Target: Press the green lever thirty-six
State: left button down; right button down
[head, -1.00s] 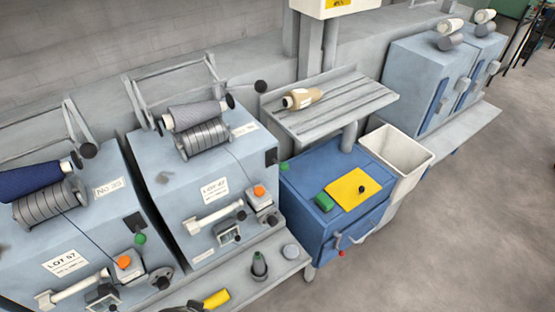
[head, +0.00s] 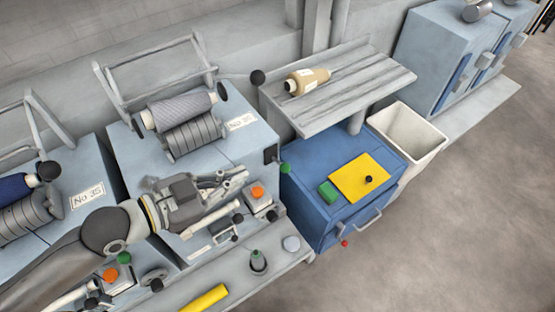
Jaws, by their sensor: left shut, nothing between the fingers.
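The spinning machine with the grey yarn cone carries a plate (head: 241,122) whose number looks like 36, though it is small. A green ball-ended lever (head: 285,168) sticks out at that machine's right side, beside the blue cabinet. My left gripper (head: 244,178) is shut and empty over the front of this machine, to the left of the green lever and apart from it. My left arm covers part of the machine's front and its lot label. A second green knob (head: 124,258) belongs to the machine marked No 35 (head: 87,196). My right gripper is out of view.
An orange button (head: 257,191) and black-knobbed handle are close to my left gripper. A white bin (head: 408,140) is to the right.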

aim_at(285, 168)
pick_arm(q)
jog(key=shift+s, duration=0.15)
